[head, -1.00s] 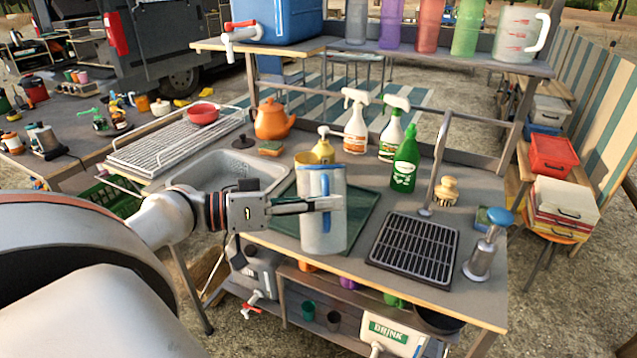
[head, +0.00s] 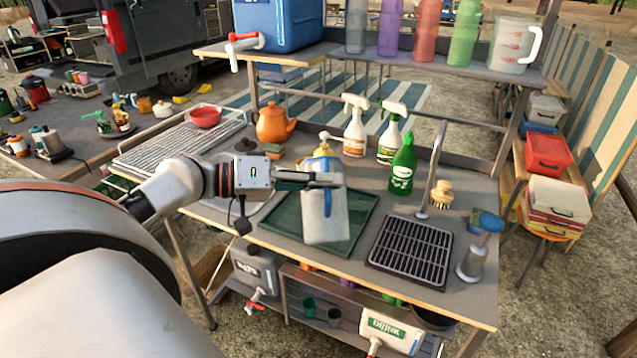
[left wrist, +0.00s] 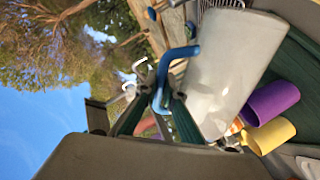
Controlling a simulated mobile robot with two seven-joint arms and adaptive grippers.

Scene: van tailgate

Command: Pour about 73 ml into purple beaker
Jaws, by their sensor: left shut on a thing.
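My left gripper (head: 338,181) is shut on the blue handle (head: 328,200) of a pale, cloudy jug (head: 318,222). In the head view the jug is over the green mat (head: 365,205) and looks slightly tilted. The left wrist view shows the jug (left wrist: 225,75) large and close, with its blue handle (left wrist: 178,55) by my gripper's fingers (left wrist: 160,115). A purple beaker (left wrist: 270,100) is beside the jug there, next to a yellow beaker (left wrist: 268,135). The purple beaker is hidden in the head view. The liquid level cannot be made out.
A green squeeze bottle (head: 402,165), two spray bottles (head: 355,128) and an orange kettle (head: 273,123) stand behind. A black drain grid (head: 410,250), tap (head: 434,170) and blue-topped pump (head: 478,250) are to the right. The sink is left of the mat.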

